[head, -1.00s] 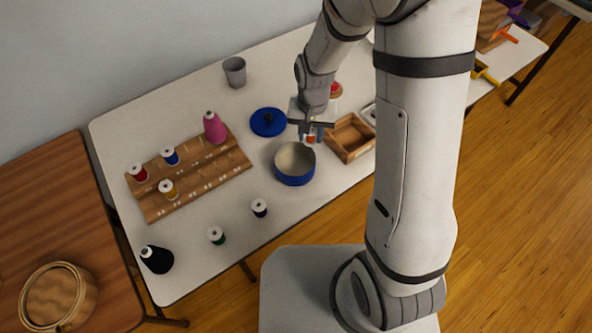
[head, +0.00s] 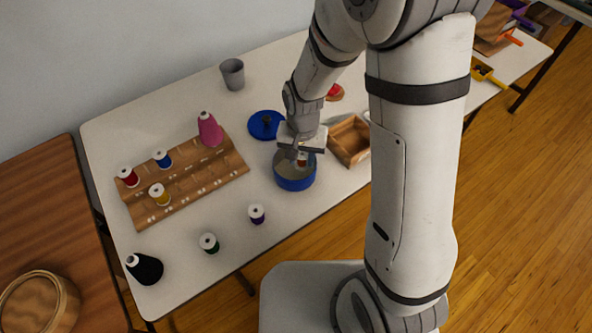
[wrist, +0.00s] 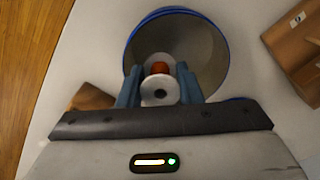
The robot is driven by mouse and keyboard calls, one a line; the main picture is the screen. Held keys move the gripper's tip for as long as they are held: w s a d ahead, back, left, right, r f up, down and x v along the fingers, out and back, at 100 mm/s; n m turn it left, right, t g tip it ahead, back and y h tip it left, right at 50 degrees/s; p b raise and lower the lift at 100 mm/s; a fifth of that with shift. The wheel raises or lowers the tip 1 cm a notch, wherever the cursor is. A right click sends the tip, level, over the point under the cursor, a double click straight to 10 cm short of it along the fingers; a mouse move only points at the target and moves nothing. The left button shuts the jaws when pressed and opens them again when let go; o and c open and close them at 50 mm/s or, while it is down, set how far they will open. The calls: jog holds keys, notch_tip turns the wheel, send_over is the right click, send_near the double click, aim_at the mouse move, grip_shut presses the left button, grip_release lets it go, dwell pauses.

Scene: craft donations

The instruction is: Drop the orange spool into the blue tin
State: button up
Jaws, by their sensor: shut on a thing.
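The blue tin (head: 295,183) stands open on the white table, its grey inside showing. Its blue lid (head: 265,125) with a dark knob lies just behind it. My gripper (head: 301,158) is over the tin's opening, pointing down. In the wrist view my gripper's blue fingers (wrist: 159,86) are shut on the orange spool (wrist: 159,68), whose pale round end faces the camera. The spool is in front of the blue tin's opening (wrist: 205,50) in that view, toward its near side. I cannot tell how far it is above or below the rim.
A wooden thread rack (head: 190,183) with several spools and a pink cone (head: 209,130) is at left. A wooden box (head: 348,141) is close on the right. Green (head: 209,243) and purple (head: 257,214) spools stand in front. A grey cup (head: 232,74) stands behind.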

aim_at(302, 174)
jog(key=o, duration=1)
notch_tip(302, 174, up, 8)
jog(key=shift+f, duration=0.1)
